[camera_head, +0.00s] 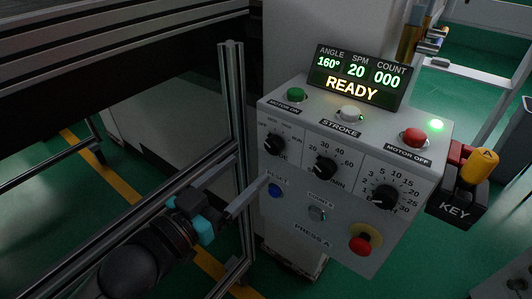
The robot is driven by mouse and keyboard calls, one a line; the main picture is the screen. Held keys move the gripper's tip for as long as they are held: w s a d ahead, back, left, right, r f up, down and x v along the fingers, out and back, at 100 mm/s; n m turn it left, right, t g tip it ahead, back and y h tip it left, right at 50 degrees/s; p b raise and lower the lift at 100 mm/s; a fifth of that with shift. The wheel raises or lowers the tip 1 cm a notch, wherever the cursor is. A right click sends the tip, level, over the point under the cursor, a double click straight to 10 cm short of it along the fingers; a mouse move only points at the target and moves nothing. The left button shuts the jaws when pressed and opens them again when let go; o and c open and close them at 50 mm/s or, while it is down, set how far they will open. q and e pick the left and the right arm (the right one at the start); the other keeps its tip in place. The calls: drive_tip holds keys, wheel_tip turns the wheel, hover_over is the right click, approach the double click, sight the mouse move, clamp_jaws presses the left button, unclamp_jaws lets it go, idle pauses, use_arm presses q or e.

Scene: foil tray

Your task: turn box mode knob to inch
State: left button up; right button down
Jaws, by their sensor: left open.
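The grey control box (335,230) stands right of centre. Its mode knob (273,144) is the black dial at the left of the front face, with small labels around it; the label under it is partly readable as "...DE". The knob's exact pointer setting is too small to tell. My left gripper (250,169) comes in from the lower left. It is open and empty, its fingers pointing toward the box's left side, below and left of the mode knob and apart from it. My right gripper is not in view.
The display (357,77) reads READY, 160°, 20 and 000. Two other dials (326,168) (385,196), a blue button (274,190) and a red emergency stop (360,244) share the front. A metal frame post (238,110) stands close left of the box.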

sight(271, 148)
use_arm(q)
drive_tip(key=b+x, duration=0.1)
drive_tip(key=x, duration=0.5)
drive_tip(key=shift+w+d, duration=0.5)
drive_tip(key=shift+w, duration=0.1)
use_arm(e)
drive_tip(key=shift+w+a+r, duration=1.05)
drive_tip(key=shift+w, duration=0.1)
use_arm(q)
clamp_jaws()
